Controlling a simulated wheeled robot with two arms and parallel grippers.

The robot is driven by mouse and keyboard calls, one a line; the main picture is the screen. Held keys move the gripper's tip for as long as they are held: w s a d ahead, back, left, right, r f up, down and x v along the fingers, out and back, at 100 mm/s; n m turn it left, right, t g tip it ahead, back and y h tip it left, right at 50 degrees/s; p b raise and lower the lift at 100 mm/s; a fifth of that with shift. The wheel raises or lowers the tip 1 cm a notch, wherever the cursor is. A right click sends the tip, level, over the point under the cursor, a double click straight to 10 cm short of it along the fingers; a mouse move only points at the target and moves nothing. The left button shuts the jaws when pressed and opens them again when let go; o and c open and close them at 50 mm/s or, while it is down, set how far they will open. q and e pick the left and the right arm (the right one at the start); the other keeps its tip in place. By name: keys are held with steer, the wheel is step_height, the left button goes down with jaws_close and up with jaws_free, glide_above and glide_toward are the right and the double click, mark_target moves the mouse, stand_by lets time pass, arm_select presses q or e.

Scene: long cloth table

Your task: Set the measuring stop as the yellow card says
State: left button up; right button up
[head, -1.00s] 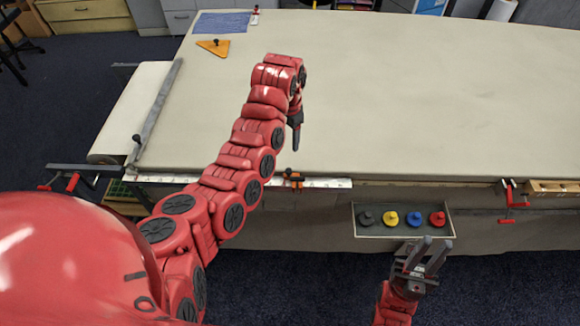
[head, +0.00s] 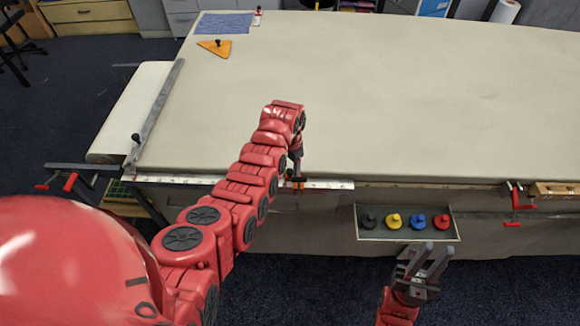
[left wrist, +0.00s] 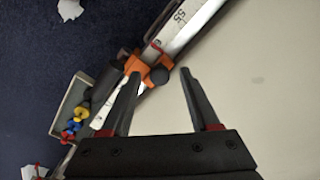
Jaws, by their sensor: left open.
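The measuring stop (head: 301,185) is a small orange and black slider on the white ruler (head: 332,185) along the table's front edge. In the left wrist view the stop (left wrist: 152,71) sits on the ruler (left wrist: 187,27), with the figure 55 printed further up the scale. My left gripper (head: 296,164) is just above the stop and partly hides it. Its two fingers (left wrist: 160,74) are apart, one beside the stop's left part and one right of it; whether they touch it I cannot tell. My right gripper (head: 437,249) is open and empty before the table. I see no readable yellow card.
A tray (head: 408,238) with black, yellow, blue and red knobs hangs at the table front. A red clamp (head: 513,202) is right of it. An orange triangle (head: 214,48) and a blue cloth (head: 224,23) lie far left. The tabletop's middle is clear.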

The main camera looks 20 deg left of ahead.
arm_select(q)
jaws_close()
stand_by(0.4)
stand_by(1.1)
